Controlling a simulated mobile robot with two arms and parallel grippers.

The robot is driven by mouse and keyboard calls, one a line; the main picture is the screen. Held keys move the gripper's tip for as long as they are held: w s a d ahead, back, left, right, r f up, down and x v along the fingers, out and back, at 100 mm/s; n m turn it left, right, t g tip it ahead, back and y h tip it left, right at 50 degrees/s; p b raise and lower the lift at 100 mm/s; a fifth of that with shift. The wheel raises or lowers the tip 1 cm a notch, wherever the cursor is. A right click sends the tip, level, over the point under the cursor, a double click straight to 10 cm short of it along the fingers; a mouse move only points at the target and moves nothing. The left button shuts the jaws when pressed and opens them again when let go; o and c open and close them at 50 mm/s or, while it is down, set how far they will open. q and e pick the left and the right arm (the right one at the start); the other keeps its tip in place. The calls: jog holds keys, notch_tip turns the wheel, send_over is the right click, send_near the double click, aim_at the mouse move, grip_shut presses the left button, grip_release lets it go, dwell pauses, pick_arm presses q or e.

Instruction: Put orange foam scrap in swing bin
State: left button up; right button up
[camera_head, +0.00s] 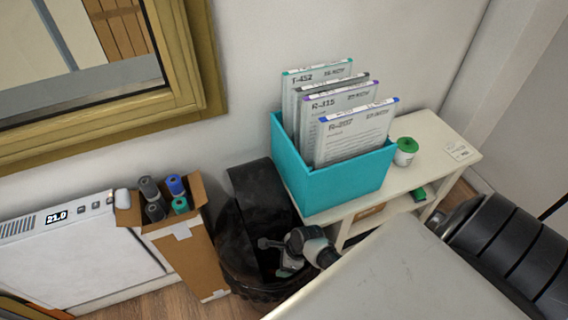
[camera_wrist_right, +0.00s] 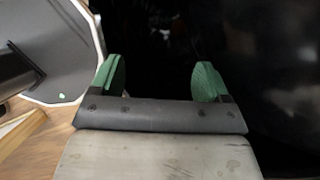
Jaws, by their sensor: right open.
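The black swing bin (camera_head: 232,252) stands on the floor between a cardboard box and a white shelf, its dark lid (camera_head: 258,188) tilted up at the back. My right gripper (camera_head: 288,270) is at the bin's open mouth. In the right wrist view my right gripper (camera_wrist_right: 160,82) has its two green fingertips wide apart, with nothing between them. Glossy black material, seemingly the bin, lies beyond the fingers. I cannot make out the orange foam scrap in either view; the bin's inside is dark and partly hidden by my arm. My left gripper is not in view.
A teal box (camera_head: 345,185) of upright folders and a green-lidded jar (camera_head: 405,152) stand on the white shelf (camera_head: 440,150). The cardboard box (camera_head: 190,262) holds several rolls. A pale tabletop (camera_head: 400,280) fills the lower right, close to the bin.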

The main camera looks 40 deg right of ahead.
jog(key=p+v, duration=0.2)
jog(key=v, duration=0.8)
jog(key=shift+r, duration=0.4)
jog(key=shift+s, duration=0.1)
